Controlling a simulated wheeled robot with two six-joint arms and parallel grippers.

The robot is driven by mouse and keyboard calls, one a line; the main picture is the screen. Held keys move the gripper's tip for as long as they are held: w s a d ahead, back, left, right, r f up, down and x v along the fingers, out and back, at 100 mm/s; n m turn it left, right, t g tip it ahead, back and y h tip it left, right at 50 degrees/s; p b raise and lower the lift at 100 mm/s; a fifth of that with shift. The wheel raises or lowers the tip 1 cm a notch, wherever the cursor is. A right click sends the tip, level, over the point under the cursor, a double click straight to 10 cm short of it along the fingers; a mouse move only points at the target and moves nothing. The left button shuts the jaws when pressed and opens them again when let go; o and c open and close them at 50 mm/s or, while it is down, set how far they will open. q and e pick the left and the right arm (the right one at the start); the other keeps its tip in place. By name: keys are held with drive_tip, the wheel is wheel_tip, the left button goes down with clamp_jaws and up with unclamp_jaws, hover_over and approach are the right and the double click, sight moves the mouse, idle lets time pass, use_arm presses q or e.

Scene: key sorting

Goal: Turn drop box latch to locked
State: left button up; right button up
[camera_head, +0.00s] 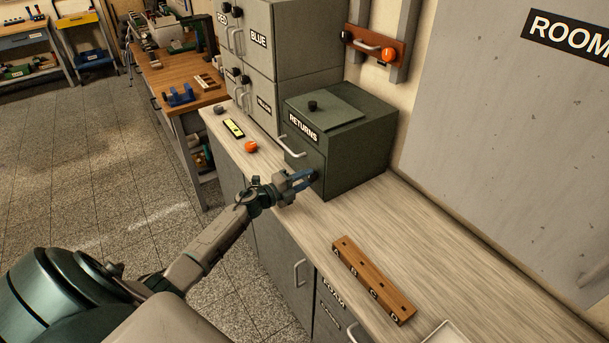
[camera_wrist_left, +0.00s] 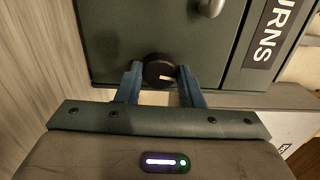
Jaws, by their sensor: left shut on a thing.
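The green drop box (camera_head: 352,147), labelled RETURNS, stands on the counter, and its front fills much of the left wrist view (camera_wrist_left: 115,30). Its latch is a round dark knob (camera_wrist_left: 158,71) low on the front, with a pale mark pointing right in the left wrist view. My left gripper (camera_head: 309,178) reaches the lower front of the box. In the left wrist view its blue fingers (camera_wrist_left: 161,82) sit on both sides of the knob, shut on it. In the head view the gripper hides the knob. My right gripper is in neither view.
The box's metal handle (camera_head: 291,147) is above the gripper. An orange round thing (camera_head: 250,147) and a yellow-green device (camera_head: 234,128) lie on the counter to the left. A wooden block marked A to D (camera_head: 373,280) lies in front. Grey cabinets (camera_head: 300,45) stand behind.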

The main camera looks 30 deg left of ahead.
use_arm(q)
drive_tip(key=shift+n+p, duration=0.5)
drive_tip(key=shift+n, duration=0.5)
drive_tip(key=o, duration=1)
drive_tip(key=shift+s+a+f, duration=0.15)
drive_tip(key=shift+s+a, duration=0.1)
drive_tip(key=shift+s, duration=0.2)
drive_tip(key=b+v, duration=0.3)
drive_tip(key=v, duration=0.5)
drive_tip(key=shift+s, duration=0.15)
drive_tip(key=shift+v, duration=0.75)
